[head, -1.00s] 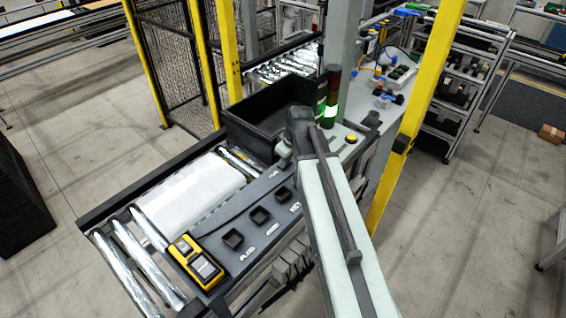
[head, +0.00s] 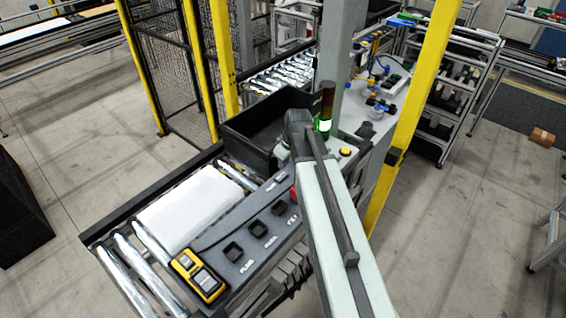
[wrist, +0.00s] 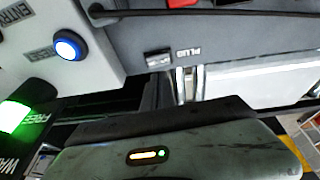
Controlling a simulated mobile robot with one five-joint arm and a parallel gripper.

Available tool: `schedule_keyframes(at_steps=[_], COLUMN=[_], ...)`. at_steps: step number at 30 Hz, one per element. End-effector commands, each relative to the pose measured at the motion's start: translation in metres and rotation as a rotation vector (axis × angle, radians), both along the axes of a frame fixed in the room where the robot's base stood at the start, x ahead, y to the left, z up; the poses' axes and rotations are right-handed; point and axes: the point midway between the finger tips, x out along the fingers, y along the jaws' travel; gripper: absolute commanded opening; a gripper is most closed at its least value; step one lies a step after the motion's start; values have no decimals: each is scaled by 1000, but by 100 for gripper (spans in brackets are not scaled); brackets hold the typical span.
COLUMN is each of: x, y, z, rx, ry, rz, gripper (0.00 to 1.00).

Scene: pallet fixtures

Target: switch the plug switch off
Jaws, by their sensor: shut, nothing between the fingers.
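The word PLUG is printed on the dark grey panel (head: 205,256) in the head view, beside a black square recess (head: 233,251).
A yellow handheld device (head: 198,277) lies at the panel's near left end. A red part (head: 294,193) shows beside my arm. A black bin (head: 262,130) and a roller conveyor (head: 137,255) adjoin the panel. A blue lit button (wrist: 67,48) and a green light (wrist: 15,115) are at left.

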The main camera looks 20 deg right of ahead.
Motion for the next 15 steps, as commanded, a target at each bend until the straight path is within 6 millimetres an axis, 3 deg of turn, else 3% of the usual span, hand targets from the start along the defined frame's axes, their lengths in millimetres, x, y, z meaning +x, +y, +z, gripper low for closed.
schedule_keyframes(at_steps=[1,6,10,15], x=[-6,-19,-26,-28], y=[0,-1,-2,-2], z=[26,64,81,82], rx=[0,1,0,0], ry=[0,0,0,0], rz=[-1,-2,-1,-1], gripper=[0,0,0,0])
